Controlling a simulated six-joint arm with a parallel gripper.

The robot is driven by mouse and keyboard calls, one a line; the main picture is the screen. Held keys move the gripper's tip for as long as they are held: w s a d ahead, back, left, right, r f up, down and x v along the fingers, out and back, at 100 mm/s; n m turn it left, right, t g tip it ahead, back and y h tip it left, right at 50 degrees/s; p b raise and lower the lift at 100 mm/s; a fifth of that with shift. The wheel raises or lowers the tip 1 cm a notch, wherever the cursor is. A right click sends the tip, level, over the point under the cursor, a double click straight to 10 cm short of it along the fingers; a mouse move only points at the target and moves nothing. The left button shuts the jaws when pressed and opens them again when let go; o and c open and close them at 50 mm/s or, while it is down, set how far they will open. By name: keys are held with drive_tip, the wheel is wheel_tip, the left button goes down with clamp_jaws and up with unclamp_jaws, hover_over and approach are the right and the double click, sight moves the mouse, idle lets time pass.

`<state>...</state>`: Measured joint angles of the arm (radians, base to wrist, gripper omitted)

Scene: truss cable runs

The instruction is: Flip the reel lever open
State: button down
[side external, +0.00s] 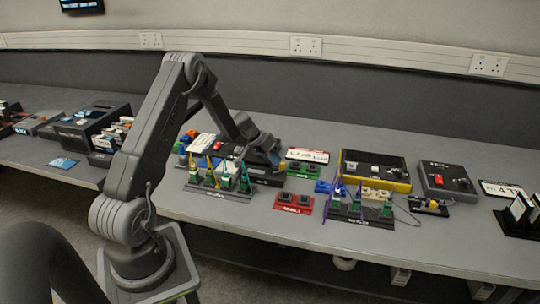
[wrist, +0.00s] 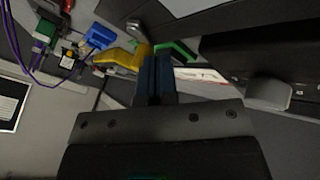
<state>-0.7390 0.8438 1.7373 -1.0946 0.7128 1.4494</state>
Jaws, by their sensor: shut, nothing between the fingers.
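My gripper (side external: 268,152) is low over the left-centre of the bench, above a dark low box (side external: 268,178). In the wrist view its blue fingers (wrist: 154,62) are together, with nothing seen between them. A curved yellow piece (wrist: 125,60) shows just left of the fingertips; I cannot tell whether they touch. A dark box (wrist: 250,52) with a grey rounded knob (wrist: 268,95) lies to the right of the fingers. I cannot make out for certain which part is the reel lever, or its position.
A rack of coloured upright pieces (side external: 217,190) stands in front of my gripper. To the right are a red block (side external: 293,203), a purple-posted stand (side external: 357,213) with loose cable, a yellow-edged box (side external: 376,181) and a grey box (side external: 447,186). Bare bench shows at the front right.

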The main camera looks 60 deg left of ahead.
sight(285, 174)
drive_tip(key=shift+w+d+m+g+h, duration=0.15)
drive_tip(key=shift+w+m+g+h, duration=0.25)
drive_tip(key=shift+m, duration=0.5)
drive_tip(key=m, duration=0.1)
drive_tip(key=m+g+h, duration=0.1)
drive_tip(key=shift+w+d+m, duration=0.2)
drive_tip(key=shift+m, duration=0.1)
drive_tip(key=m+g, duration=0.1)
drive_tip(key=d+m+g+h, duration=0.1)
drive_tip(key=m, duration=0.1)
drive_tip(key=w+m+g, duration=0.1)
drive_tip(key=m, duration=0.1)
drive_tip(key=shift+d+h, duration=0.25)
drive_tip(key=shift+h, duration=0.05)
drive_tip(key=m+g, duration=0.1)
drive_tip(key=m, duration=0.1)
drive_tip(key=d+m+g, duration=0.1)
drive_tip(key=m, duration=0.1)
drive_tip(key=m+g, duration=0.2)
drive_tip(key=shift+d, duration=0.35)
drive_tip(key=shift+s+d, duration=0.1)
drive_tip(key=shift+d, duration=0.3)
drive_tip(key=shift+d+m+g+y, duration=0.3)
drive_tip(key=shift+m+y, duration=0.1)
drive_tip(key=shift+m, duration=0.2)
drive_tip(key=shift+s+a, duration=0.1)
drive_tip(key=shift+s, duration=0.1)
